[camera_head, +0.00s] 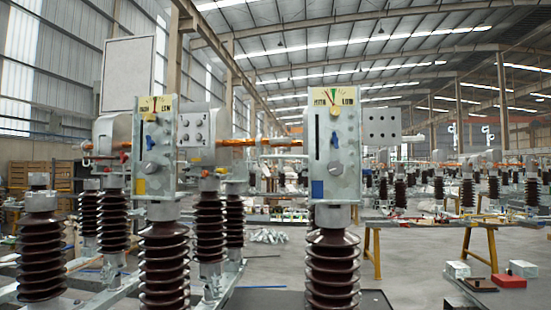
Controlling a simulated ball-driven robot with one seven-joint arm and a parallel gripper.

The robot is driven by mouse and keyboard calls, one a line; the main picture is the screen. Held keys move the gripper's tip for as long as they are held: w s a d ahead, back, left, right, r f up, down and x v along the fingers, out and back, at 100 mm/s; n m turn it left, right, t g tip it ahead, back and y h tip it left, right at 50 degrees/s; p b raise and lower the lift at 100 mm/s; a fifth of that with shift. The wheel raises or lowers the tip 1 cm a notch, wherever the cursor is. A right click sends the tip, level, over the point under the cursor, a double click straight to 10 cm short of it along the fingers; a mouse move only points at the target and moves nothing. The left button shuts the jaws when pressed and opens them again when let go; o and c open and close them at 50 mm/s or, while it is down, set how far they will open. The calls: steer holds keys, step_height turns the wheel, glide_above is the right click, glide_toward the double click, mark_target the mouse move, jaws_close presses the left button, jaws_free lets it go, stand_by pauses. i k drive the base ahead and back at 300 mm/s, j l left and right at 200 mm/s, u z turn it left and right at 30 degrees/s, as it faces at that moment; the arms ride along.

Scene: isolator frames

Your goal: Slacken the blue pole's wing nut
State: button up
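Which of these is the wing nut is too small to tell for sure. My gripper is not in view.
At right are yellow trestles (492,247), a red box (509,281) and a white box (458,269). Grey floor shows between.

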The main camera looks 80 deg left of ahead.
mark_target(335, 140)
steer(key=u, duration=1.8)
